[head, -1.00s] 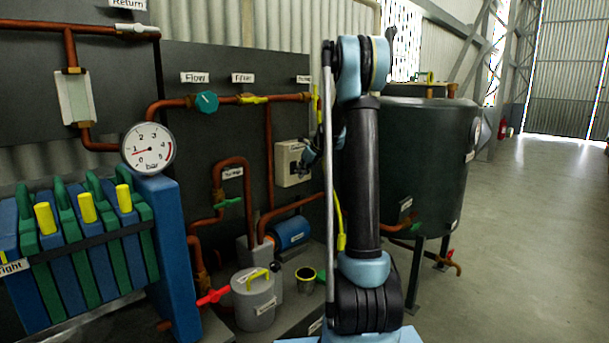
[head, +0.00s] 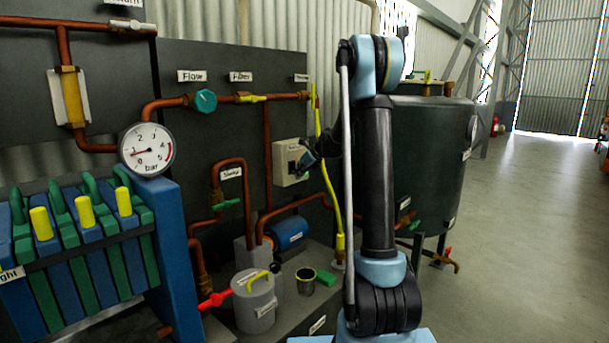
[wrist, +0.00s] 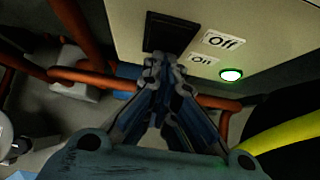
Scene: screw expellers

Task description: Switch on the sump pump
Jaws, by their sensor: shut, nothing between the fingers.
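The pale switch box (head: 283,163) is mounted on the dark panel, left of my arm. In the wrist view it fills the top, with a black switch (wrist: 170,33) on its face. "Off" (wrist: 223,40) and "On" (wrist: 202,61) labels sit beside the switch, and a round lamp (wrist: 231,74) glows with a green rim. My gripper (wrist: 163,68) is shut and empty, its fingertips at the switch's lower edge; contact is unclear. In the head view my gripper (head: 304,163) is at the box's right side. The switch's exact tilt is hard to tell.
A blue motor (head: 290,235) and copper pipes lie below the box. A yellow hose (head: 330,190) hangs close to my arm. A sight tube (head: 72,97) holds yellow liquid. A dark tank (head: 430,150) stands at right; open floor lies beyond it.

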